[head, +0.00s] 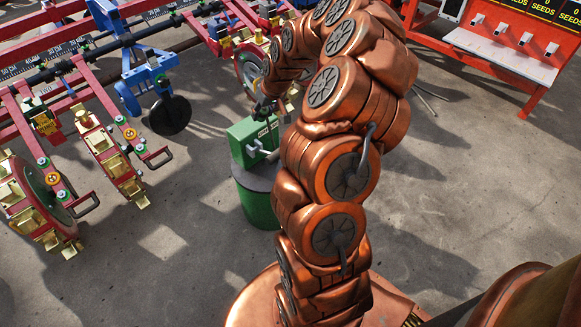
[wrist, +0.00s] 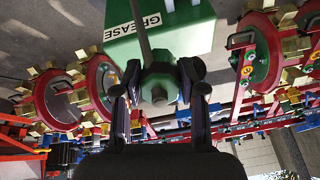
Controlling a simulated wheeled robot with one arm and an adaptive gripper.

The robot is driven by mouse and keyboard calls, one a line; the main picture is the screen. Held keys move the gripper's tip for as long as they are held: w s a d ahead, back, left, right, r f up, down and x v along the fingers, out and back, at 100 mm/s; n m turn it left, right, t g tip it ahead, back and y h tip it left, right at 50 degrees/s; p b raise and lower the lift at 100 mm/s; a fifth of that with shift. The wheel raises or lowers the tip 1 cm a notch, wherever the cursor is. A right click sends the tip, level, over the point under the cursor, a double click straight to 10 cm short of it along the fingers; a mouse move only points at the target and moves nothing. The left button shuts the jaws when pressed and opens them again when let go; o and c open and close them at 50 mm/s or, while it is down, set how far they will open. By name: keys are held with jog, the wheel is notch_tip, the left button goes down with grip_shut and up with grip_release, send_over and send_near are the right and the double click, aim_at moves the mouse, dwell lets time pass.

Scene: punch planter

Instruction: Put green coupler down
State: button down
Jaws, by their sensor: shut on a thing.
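The green coupler (wrist: 159,82) is a hexagonal green piece with a dark grey round end, in the middle of the wrist view. My gripper (wrist: 161,76) is shut on it, with one dark finger at each side. A thin grey rod or hose runs from the coupler toward the top of the wrist view. Behind it is a green box marked GREASE (wrist: 190,35). In the head view my gripper (head: 266,106) is small, just above the green box (head: 252,140), and the coupler cannot be made out there.
The green box stands on a green drum (head: 258,205) with a grey top. A red planter frame (head: 85,75) with wheels and a blue bracket (head: 148,72) fills the left and back. A red seed stand (head: 500,50) is at the upper right. Concrete floor is clear at front left and right.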

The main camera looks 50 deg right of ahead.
jog(key=s+d+f+m+b, duration=0.1)
jog(key=s+d+f+b, duration=0.45)
jog(key=d+f, duration=0.35)
jog(key=f+b, duration=0.1)
jog(key=f, duration=0.2)
jog(key=f+b, duration=0.1)
jog(key=f, duration=0.3)
jog(key=a+f+b, duration=0.1)
jog(key=f+b, duration=0.1)
jog(key=f, duration=0.1)
jog(key=shift+w+f, duration=0.2)
jog(key=shift+w, duration=0.1)
jog(key=c, duration=0.7)
grip_release()
jog(key=shift+a+f, duration=0.1)
jog(key=shift+o, duration=0.2)
